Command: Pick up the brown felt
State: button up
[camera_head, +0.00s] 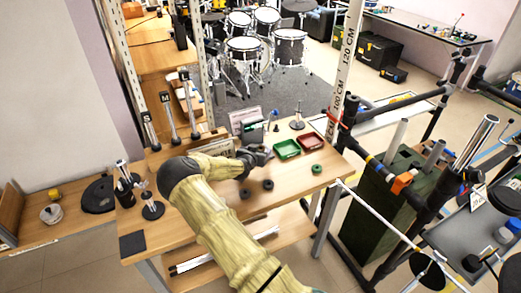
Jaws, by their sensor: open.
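I cannot make out a brown felt clearly in the head view; it may be hidden behind my arm or too small to tell. My arm reaches from the bottom over the wooden table (291,184). My gripper (265,154) is open and low over the middle of the table, left of the green tray (287,149). Nothing shows between its fingers, though they are small and dark here.
A red tray (310,142) stands right of the green one. A green ring (317,170) and two dark rings (268,184) lie near the front. Upright rods stand at the table's left and back. A white post (342,75) and pipe frame border the right.

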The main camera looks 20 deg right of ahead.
dwell(0.3)
jog(key=c, duration=1.1)
jog(key=shift+c, duration=0.2)
jog(key=shift+s+r, duration=0.3)
jog(key=shift+s, duration=0.05)
notch_tip(320, 180, up, 6)
jog(key=b, duration=0.1)
jog(key=s+b, duration=0.3)
jog(key=s, duration=1.6)
jog(key=shift+s+d+r, duration=0.2)
jog(key=shift+d+r, duration=0.05)
jog(key=shift+d, duration=0.1)
jog(key=shift+w+a, duration=0.1)
